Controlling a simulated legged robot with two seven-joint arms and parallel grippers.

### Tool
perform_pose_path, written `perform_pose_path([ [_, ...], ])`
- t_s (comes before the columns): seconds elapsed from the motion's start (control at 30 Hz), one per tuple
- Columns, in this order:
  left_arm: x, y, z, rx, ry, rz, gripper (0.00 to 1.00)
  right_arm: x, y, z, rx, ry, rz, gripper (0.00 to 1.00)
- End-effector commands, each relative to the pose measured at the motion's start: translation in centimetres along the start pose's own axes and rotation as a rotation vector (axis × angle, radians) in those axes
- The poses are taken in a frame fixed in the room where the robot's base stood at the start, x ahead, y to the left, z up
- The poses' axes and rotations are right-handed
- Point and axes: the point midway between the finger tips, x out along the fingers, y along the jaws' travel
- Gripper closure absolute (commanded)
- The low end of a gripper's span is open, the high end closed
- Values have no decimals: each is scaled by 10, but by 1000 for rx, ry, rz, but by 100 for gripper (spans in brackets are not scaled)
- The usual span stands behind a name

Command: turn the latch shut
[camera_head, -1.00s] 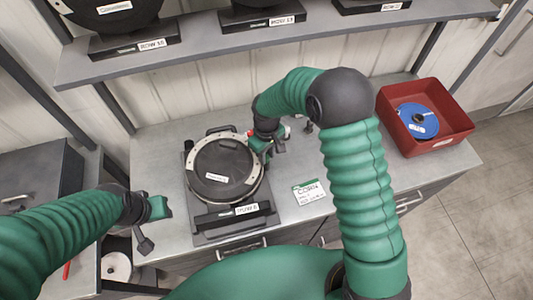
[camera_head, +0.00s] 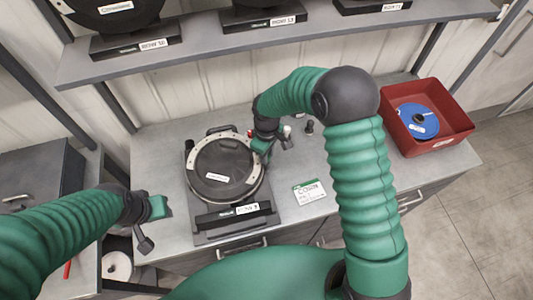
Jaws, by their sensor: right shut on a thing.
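The seed meter (camera_head: 222,168) sits on the grey bench, a round dark lid in a pale ring on a black base. My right gripper (camera_head: 262,146) is at the ring's right edge, shut on a small part there. That part is taken to be the latch; the fingers and wrist hide it, so its angle cannot be read. My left gripper (camera_head: 158,207) hangs left of the meter near the bench's front edge, apart from it. Its fingers are too small to tell open from shut.
A red bin (camera_head: 450,125) with a blue disc (camera_head: 418,121) stands at the right of the bench. A labelled card (camera_head: 309,192) lies right of the meter. A small dark knob (camera_head: 309,127) stands behind it. A shelf (camera_head: 200,58) with more meters spans the back.

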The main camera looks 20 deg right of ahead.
Motion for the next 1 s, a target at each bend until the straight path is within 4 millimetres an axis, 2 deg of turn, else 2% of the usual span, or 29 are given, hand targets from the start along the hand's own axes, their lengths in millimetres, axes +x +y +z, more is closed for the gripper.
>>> perform_pose_path([
  [1.0,-26,0,-6,0,0,0,62,-4,3,-1,-957,2,7,100],
])
